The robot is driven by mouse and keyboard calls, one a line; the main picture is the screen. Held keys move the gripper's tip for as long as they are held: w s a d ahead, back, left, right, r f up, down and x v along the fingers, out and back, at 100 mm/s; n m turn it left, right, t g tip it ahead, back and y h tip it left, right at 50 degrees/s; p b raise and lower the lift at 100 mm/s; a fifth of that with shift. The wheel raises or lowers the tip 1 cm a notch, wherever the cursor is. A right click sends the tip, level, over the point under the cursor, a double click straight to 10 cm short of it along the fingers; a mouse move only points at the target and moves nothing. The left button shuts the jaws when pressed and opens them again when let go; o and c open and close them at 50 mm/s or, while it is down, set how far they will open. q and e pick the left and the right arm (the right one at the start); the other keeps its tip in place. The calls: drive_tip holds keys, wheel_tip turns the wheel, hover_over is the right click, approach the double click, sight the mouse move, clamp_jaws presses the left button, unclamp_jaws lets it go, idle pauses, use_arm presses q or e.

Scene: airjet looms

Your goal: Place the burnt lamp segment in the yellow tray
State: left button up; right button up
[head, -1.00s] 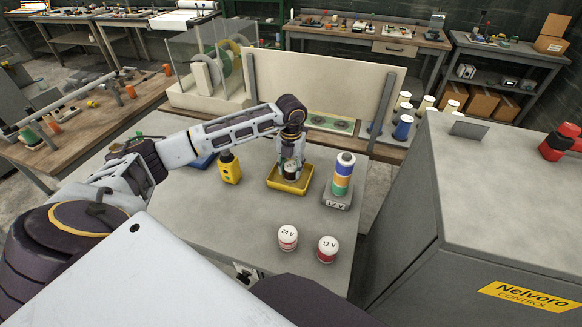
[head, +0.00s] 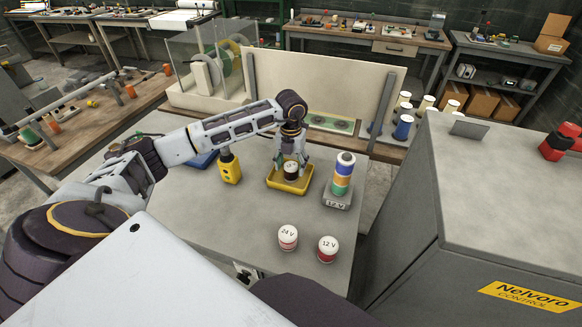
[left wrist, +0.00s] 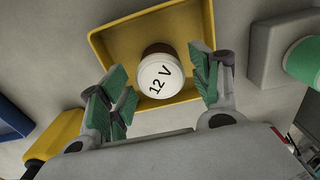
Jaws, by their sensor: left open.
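The burnt lamp segment (head: 291,169) stands in the yellow tray (head: 275,184) on the grey table. In the left wrist view its white top reads "12 V" (left wrist: 160,78), with a dark rim behind it, inside the yellow tray (left wrist: 204,20). My left gripper (head: 291,156) is above the tray. Its green-padded fingers (left wrist: 164,100) are spread on both sides of the segment, apart from it. My right gripper is not in view.
A lamp stack (head: 343,175) on a 12 V base stands right of the tray. A yellow control box (head: 230,169) stands left of it. Two loose segments, 24 V (head: 288,238) and 12 V (head: 328,249), stand near the front. A grey cabinet (head: 480,200) is at right.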

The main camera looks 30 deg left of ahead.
sight(291, 165)
use_arm(q)
wheel_tip(291, 165, up, 11)
drive_tip(key=shift+f, duration=0.15)
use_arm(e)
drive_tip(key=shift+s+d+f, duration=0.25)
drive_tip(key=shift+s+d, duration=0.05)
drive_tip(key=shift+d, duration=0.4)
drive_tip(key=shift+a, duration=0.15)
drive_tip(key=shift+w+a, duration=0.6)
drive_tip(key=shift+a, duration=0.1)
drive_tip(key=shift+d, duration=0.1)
